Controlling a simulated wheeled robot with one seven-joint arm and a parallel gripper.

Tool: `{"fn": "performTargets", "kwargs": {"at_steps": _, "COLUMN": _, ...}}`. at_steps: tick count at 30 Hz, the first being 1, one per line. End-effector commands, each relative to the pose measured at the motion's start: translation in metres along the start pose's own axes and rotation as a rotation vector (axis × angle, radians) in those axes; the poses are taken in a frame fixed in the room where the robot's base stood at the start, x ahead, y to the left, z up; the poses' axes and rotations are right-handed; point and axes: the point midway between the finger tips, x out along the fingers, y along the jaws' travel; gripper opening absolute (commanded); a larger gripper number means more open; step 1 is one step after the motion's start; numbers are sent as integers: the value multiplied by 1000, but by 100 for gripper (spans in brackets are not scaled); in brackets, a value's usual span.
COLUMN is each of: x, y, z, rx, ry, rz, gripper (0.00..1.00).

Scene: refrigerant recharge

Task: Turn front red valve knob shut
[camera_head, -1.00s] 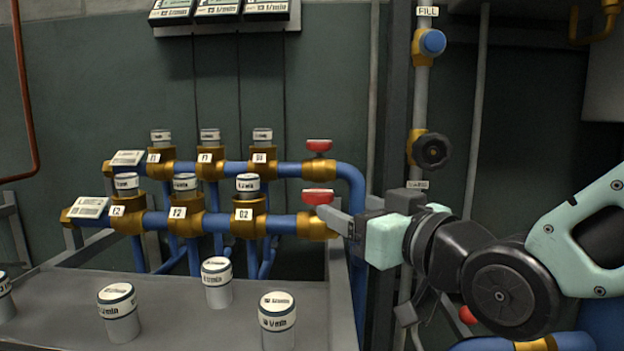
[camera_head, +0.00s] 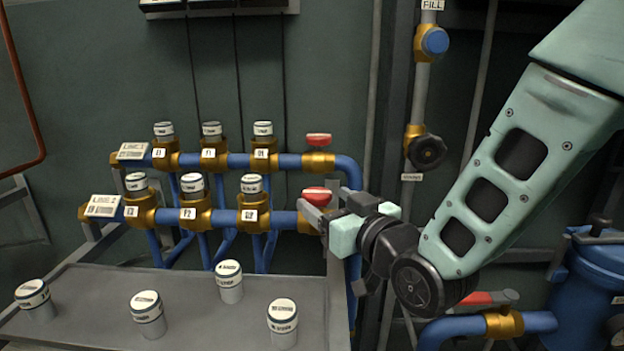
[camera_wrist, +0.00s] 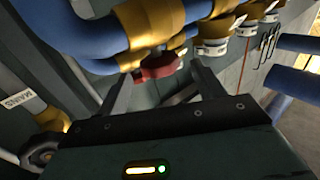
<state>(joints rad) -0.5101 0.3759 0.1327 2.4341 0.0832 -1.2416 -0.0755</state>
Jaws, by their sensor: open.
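The front red valve knob (camera_head: 318,194) sits on the brass fitting at the right end of the lower, nearer blue pipe. My gripper (camera_head: 320,204) is open at this knob, its fingers pointing left and partly covering the fitting below. In the wrist view the red knob (camera_wrist: 158,68) shows just beyond and between the two spread fingers (camera_wrist: 160,82). I cannot tell whether a finger touches it. A second red knob (camera_head: 318,140) sits on the farther, upper pipe.
Brass fittings with white-capped cartridges (camera_head: 252,184) line both pipes to the left. A grey tray (camera_head: 190,305) with several loose cartridges stands in front. A black handwheel (camera_head: 427,152) and a blue knob (camera_head: 435,41) are on the vertical pipe. A blue tank (camera_head: 598,280) stands at right.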

Motion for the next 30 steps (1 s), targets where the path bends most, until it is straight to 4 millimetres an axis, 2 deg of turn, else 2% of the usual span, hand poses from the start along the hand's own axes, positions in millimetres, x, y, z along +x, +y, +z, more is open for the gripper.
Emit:
{"fn": "performTargets", "kwargs": {"at_steps": 3, "x": 23, "y": 0, "z": 1, "rx": 1, "ry": 0, "rz": -1, "gripper": 68}}
{"fn": "performTargets", "kwargs": {"at_steps": 9, "x": 49, "y": 0, "z": 1, "rx": 1, "ry": 0, "rz": -1, "gripper": 68}}
{"fn": "performTargets", "kwargs": {"at_steps": 14, "x": 58, "y": 0, "z": 1, "rx": 0, "ry": -1, "rz": -1, "gripper": 68}}
{"fn": "performTargets", "kwargs": {"at_steps": 22, "x": 58, "y": 0, "z": 1, "rx": 0, "ry": -1, "rz": -1, "gripper": 68}}
{"fn": "performTargets", "kwargs": {"at_steps": 27, "x": 58, "y": 0, "z": 1, "rx": 0, "ry": -1, "rz": -1, "gripper": 23}}
{"fn": "performTargets", "kwargs": {"at_steps": 30, "x": 58, "y": 0, "z": 1, "rx": 0, "ry": 0, "rz": 0, "gripper": 23}}
